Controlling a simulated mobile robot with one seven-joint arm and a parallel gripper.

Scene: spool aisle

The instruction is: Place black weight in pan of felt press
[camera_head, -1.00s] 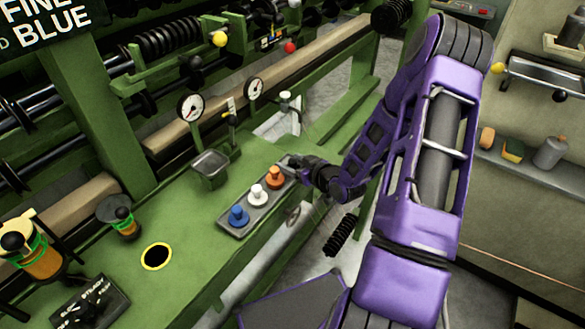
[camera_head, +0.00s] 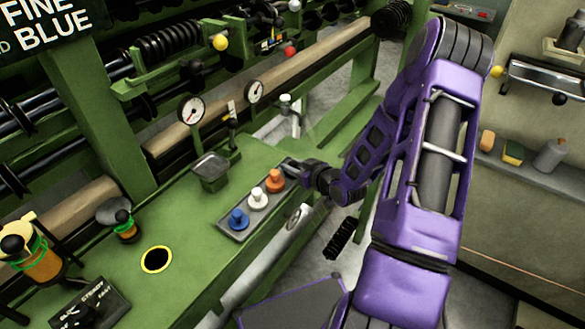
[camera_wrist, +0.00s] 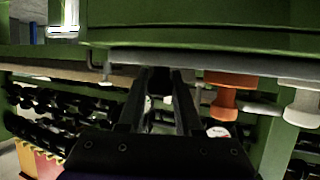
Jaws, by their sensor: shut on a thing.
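The black weight (camera_wrist: 158,80) shows in the wrist view as a dark shape between my fingertips, largely hidden by them. My gripper (camera_wrist: 160,90) is shut on it, at the far end of the grey weight tray (camera_head: 228,234). In the head view, my gripper (camera_head: 292,166) is small and the black weight cannot be made out. I cannot tell whether it is clear of the tray. The grey square pan (camera_head: 210,168) stands on a green support on the bench, left of my gripper and beyond the tray; no weight shows in it.
Orange (camera_head: 274,180), white (camera_head: 257,198) and blue (camera_head: 238,219) weights stand in the tray. Two dial gauges (camera_head: 191,109) rise behind the pan. A yellow-rimmed hole (camera_head: 157,258) and a dark control box (camera_head: 90,306) are nearer. Green bench is clear between hole and tray.

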